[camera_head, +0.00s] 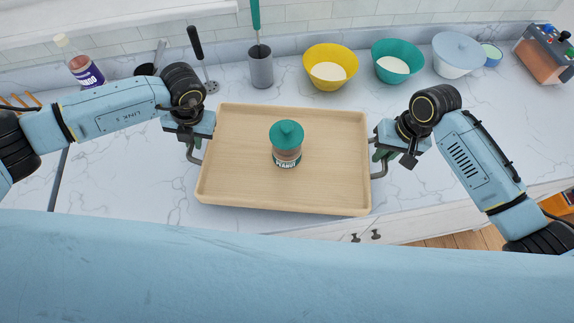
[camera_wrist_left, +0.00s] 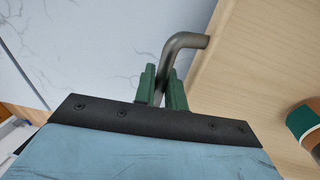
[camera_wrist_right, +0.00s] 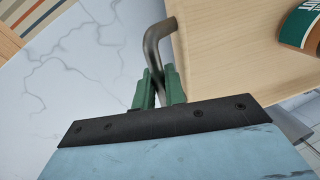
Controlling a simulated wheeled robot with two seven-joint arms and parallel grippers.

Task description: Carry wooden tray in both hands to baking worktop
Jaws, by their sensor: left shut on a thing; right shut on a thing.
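The wooden tray (camera_head: 325,180) is a light rectangular tray with metal handles at its left and right ends. It is over the marble worktop (camera_head: 120,190), and I cannot tell whether it touches it. A jar with a green lid (camera_head: 287,140) stands upright near the tray's middle. My left gripper (camera_head: 193,150) is shut on the left handle (camera_wrist_left: 185,42); its green fingers (camera_wrist_left: 163,88) close around the bar. My right gripper (camera_head: 382,155) is shut on the right handle (camera_wrist_right: 155,42); its green fingers (camera_wrist_right: 157,88) grip the bar.
A wooden box (camera_head: 543,55) sits at the back right.

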